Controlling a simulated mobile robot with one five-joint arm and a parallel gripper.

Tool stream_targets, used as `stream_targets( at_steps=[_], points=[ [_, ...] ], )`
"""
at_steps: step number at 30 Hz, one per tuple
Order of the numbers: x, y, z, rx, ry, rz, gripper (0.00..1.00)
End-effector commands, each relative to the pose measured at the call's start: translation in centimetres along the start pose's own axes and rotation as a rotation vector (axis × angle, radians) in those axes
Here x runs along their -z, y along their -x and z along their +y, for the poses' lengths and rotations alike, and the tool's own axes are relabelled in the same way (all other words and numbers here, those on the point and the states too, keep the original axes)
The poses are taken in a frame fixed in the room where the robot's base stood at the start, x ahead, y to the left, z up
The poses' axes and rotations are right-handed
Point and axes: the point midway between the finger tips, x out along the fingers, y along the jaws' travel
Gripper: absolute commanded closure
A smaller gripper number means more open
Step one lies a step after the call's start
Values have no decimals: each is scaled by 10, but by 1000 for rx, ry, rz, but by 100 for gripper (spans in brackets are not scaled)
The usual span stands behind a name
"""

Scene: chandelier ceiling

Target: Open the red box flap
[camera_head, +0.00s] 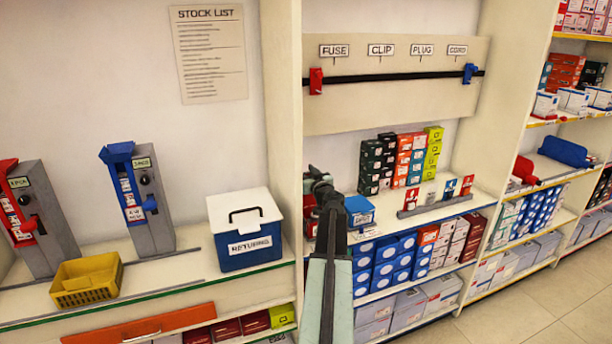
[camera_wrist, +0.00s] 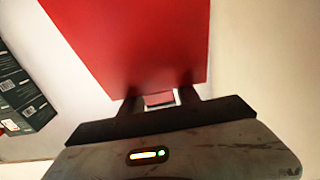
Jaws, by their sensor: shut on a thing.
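In the wrist view a large red panel of the red box (camera_wrist: 140,45) fills the upper middle, close to my gripper. My gripper (camera_wrist: 160,97) has its two dark fingers shut on a small reddish tab, the red box flap (camera_wrist: 158,99), at the panel's lower edge. In the head view the red box (camera_head: 309,203) shows only as a red strip left of my arm, on the shelf counter. My arm hides most of it and the fingertips. I cannot tell how far the flap stands open.
A blue box (camera_head: 359,210) stands close to the right of my arm. Stacked small boxes (camera_head: 403,160) and a small rack (camera_head: 436,203) are further right. A white and blue returning cooler (camera_head: 246,229) and a yellow basket (camera_head: 86,280) stand on the left counter.

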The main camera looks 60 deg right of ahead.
Motion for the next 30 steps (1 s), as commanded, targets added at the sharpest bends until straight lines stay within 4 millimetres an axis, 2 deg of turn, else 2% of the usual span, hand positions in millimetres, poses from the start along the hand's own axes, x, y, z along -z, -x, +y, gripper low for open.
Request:
stream_targets(
  at_steps=[4,5,6,16,20,23,30],
  points=[
    [-4,2,-4,7,7,-6,100],
    [-4,2,-4,8,7,-6,57],
    [-4,2,-4,8,6,-6,47],
    [-5,3,-4,9,6,-6,47],
    [-5,9,-4,8,5,-5,47],
    [-4,22,-5,8,4,-4,47],
    [0,70,-6,6,3,1,47]
  ],
)
